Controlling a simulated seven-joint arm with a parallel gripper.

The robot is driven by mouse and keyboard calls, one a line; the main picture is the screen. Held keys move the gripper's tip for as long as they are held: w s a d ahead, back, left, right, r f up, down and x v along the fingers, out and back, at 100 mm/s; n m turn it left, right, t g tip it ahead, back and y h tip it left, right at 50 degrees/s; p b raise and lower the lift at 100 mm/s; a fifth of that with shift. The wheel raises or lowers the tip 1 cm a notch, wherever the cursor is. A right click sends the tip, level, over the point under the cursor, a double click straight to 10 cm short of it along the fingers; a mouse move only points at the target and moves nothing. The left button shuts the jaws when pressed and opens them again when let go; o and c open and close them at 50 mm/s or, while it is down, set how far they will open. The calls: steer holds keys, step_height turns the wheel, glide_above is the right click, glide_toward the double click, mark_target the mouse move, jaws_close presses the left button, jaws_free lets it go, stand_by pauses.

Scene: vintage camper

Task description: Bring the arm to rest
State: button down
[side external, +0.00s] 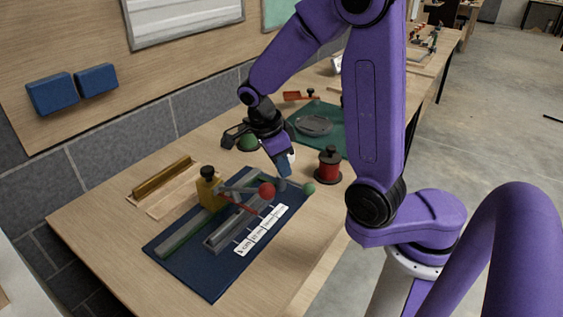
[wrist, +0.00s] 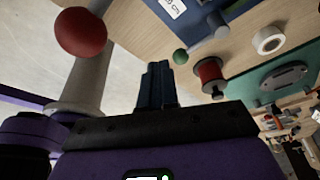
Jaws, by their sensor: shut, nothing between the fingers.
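My gripper (side external: 284,170) hangs above the workbench (side external: 110,225), tilted down, with its dark blue fingers together and nothing between them. It is beyond the red ball (side external: 267,191) of the lever fixture on the dark blue board (side external: 185,274), left of the red spool (side external: 330,163). In the wrist view the shut fingers (wrist: 157,68) stand in the middle. There the red ball (wrist: 80,33) is at upper left and the red spool (wrist: 209,73) is to the right. I cannot tell the gap between the fingertips and the fixture's far end.
A green ball (side external: 308,188) ends a rod near the board's right corner. A yellow block (side external: 208,187) stands on the board. A white ring (wrist: 269,40) and a green mat (side external: 338,138) with a grey oval piece (side external: 314,125) lie close by. The bench's front left is clear.

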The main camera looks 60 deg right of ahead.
steer(key=s+a+r+n+t, duration=0.1)
steer(key=a+r+n+t, duration=0.2)
steer(key=n, duration=1.6)
steer(key=s+n+g+y, duration=0.1)
steer(key=s+n+y, duration=0.2)
steer(key=s+n, duration=1.2)
steer(key=a+n, duration=0.1)
steer(key=n, duration=0.2)
steer(key=shift+s+r, duration=0.2)
steer(key=shift+s, duration=0.2)
